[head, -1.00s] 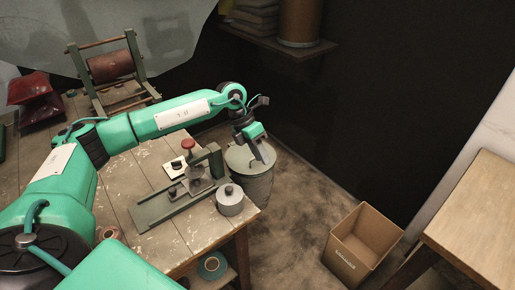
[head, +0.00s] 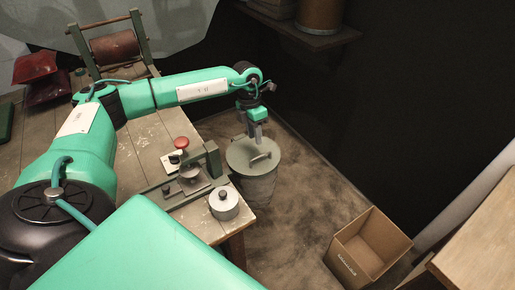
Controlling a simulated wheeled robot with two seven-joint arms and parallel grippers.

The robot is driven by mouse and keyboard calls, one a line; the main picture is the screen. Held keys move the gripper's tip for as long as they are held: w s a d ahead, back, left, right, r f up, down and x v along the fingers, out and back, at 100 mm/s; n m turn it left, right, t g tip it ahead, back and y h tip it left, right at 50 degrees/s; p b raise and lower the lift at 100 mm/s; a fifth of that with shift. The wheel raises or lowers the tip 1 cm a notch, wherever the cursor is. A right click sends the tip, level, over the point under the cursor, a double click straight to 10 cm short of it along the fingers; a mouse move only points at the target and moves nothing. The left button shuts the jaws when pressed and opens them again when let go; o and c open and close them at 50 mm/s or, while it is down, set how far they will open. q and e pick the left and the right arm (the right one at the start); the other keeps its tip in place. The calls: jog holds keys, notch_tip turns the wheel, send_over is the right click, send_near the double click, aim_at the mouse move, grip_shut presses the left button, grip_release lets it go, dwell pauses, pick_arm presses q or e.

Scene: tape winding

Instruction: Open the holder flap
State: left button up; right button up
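The green metal holder (head: 210,160) stands on the wooden worktable near its right corner, with a long base, an upright post and a red knob (head: 181,143) beside it. I cannot make out clearly which part is the flap or whether it is open. My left gripper (head: 259,136) hangs with its fingers pointing down, beyond the table's edge, to the right of and behind the holder. It appears in front of or above a lidded metal bin (head: 255,185) and is apart from the holder. Its finger gap does not show clearly. My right gripper is out of view.
A grey lidded pot (head: 224,204) stands at the table corner beside the holder. An open cardboard box (head: 366,250) sits on the floor. Another wooden table (head: 480,235) is at right.

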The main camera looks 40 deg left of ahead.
pick_arm(q)
send_over(257, 163)
notch_tip(257, 163, down, 6)
jog(key=shift+a+r+p, duration=0.1)
jog(key=shift+a+p, duration=0.05)
jog(key=shift+p, duration=0.3)
jog(key=shift+f, duration=0.6)
jog(key=c, duration=0.6)
grip_shut()
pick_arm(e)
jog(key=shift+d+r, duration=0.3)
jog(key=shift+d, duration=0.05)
